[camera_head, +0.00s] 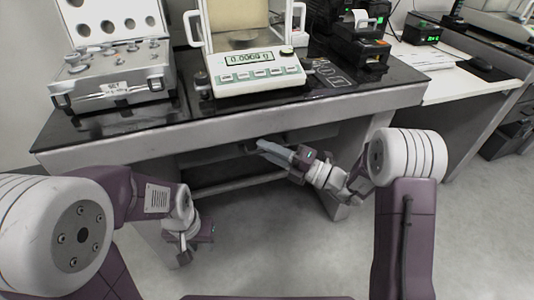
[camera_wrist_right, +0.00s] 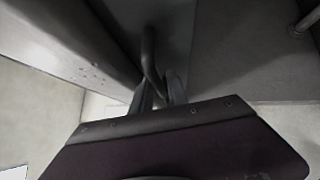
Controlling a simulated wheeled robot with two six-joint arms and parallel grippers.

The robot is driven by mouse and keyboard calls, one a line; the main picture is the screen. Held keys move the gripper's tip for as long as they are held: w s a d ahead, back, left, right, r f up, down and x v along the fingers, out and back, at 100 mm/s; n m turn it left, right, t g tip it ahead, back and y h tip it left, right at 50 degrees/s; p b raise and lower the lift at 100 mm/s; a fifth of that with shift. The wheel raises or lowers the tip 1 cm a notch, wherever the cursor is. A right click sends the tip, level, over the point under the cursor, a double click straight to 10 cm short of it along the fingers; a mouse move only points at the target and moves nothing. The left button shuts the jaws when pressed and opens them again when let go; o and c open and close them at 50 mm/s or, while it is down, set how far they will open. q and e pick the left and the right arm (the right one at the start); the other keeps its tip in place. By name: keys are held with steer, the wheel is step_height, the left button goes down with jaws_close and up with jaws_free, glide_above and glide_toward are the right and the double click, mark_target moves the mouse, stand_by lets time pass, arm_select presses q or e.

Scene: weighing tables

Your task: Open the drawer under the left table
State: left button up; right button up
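The left table (camera_head: 170,138) has a black top on a grey metal frame. The drawer under it (camera_head: 280,137) is mostly hidden in shadow below the front rail. My right gripper (camera_head: 272,148) is under the rail, its fingers pointing at the drawer area. In the right wrist view a curved bar handle (camera_wrist_right: 149,50) runs down from a dark grey front to between the fingers of my right gripper (camera_wrist_right: 160,90). I cannot tell whether they press on it. My left gripper (camera_head: 190,250) hangs low at the left, away from the drawer; its finger opening is unclear.
A case of weights (camera_head: 110,88) and a balance (camera_head: 255,80) stand on the left table, with a dark printer (camera_head: 360,45) at its right. A crossbar (camera_head: 235,185) runs between the legs below. Open floor (camera_head: 290,260) lies in front.

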jaws_close()
stand_by(1.4)
